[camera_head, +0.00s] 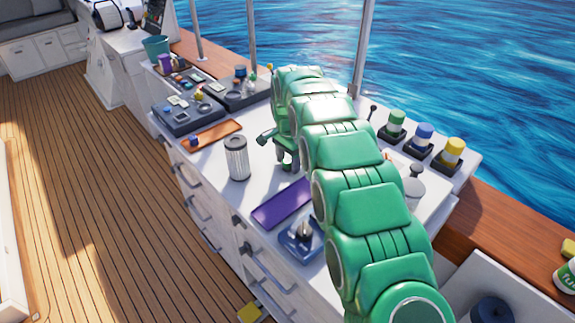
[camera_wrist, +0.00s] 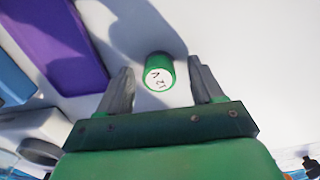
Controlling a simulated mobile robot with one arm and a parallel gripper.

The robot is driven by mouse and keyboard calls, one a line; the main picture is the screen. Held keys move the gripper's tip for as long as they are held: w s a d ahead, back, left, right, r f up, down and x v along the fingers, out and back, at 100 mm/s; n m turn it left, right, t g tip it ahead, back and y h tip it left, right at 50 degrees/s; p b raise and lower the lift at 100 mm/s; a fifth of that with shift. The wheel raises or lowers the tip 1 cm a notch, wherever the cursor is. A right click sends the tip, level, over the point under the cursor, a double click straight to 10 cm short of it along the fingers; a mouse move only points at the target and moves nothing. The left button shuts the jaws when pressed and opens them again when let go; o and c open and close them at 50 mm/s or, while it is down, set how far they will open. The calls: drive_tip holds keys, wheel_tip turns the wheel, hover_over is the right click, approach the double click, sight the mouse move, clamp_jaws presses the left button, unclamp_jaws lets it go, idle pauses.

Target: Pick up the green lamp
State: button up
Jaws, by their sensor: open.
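A small green cylinder (camera_wrist: 160,72), which looks like the green lamp, is on the white counter top in the wrist view. Its pale end, marked "12 V", faces the camera. My gripper (camera_wrist: 161,80) is open, with one dark finger on each side of the cylinder and a visible gap to each. In the head view my gripper (camera_head: 286,163) is low over the counter, right of the ribbed metal canister.
A purple tray (camera_head: 282,204) and a blue tray (camera_head: 299,243) with a dark item lie nearby. The ribbed canister (camera_head: 237,158) stands left of my gripper. Green (camera_head: 395,123), blue (camera_head: 421,135) and yellow (camera_head: 451,151) capped containers stand in black holders at the right.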

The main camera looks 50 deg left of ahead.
drive_tip(key=shift+f, duration=0.1)
drive_tip(key=shift+c, duration=0.3)
drive_tip(key=c, duration=1)
drive_tip(key=shift+c, duration=0.3)
